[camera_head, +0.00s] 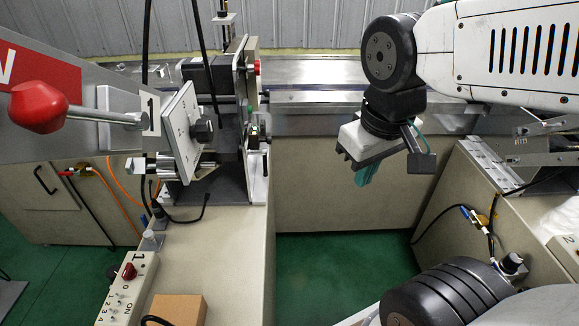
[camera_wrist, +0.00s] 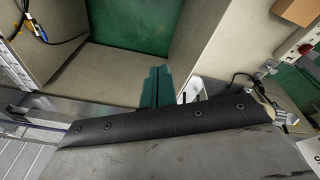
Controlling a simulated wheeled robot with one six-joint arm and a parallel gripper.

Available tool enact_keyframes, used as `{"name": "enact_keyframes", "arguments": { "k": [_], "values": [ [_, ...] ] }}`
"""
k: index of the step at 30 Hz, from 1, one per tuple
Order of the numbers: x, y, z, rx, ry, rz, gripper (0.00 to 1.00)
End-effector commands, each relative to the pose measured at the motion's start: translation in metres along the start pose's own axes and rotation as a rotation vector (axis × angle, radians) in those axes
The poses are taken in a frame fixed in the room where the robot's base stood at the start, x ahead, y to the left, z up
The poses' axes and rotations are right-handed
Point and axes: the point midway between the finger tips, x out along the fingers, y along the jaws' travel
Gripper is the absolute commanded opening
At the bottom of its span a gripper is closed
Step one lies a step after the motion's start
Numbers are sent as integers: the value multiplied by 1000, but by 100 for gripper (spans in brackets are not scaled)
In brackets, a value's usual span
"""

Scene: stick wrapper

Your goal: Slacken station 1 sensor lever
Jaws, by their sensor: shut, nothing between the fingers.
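Station 1 is the machine at the left in the head view, with a plate (camera_head: 181,133) beside a "1" label. A red-knobbed handle (camera_head: 38,106) on a metal rod reaches toward that label. A small metal clamp-like part (camera_head: 257,131) sits on the right side of the station's upright. I cannot tell which part is the sensor lever. My gripper (camera_head: 367,175) is shut and empty, pointing down right of station 1, well apart from it. In the wrist view its teal fingers (camera_wrist: 156,88) are together above a gap between cabinets.
A conveyor (camera_head: 310,75) runs along the back. A switch box (camera_head: 127,288) and a cardboard box (camera_head: 178,309) are on the left cabinet. Another cabinet with metal fittings (camera_head: 497,165) stands right. The gap over the green floor (camera_head: 340,265) is free. A dark bolted strip (camera_wrist: 170,119) crosses the wrist view.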

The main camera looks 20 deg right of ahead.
Motion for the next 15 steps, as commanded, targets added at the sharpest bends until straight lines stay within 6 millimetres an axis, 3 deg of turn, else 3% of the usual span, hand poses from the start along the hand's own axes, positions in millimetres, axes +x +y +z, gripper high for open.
{"name": "enact_keyframes", "arguments": {
  "k": [9, 15],
  "values": [
    [98, 74, -128, -519, 256, 251, 0],
    [164, 84, -184, -929, 457, 329, 0]
  ]
}}
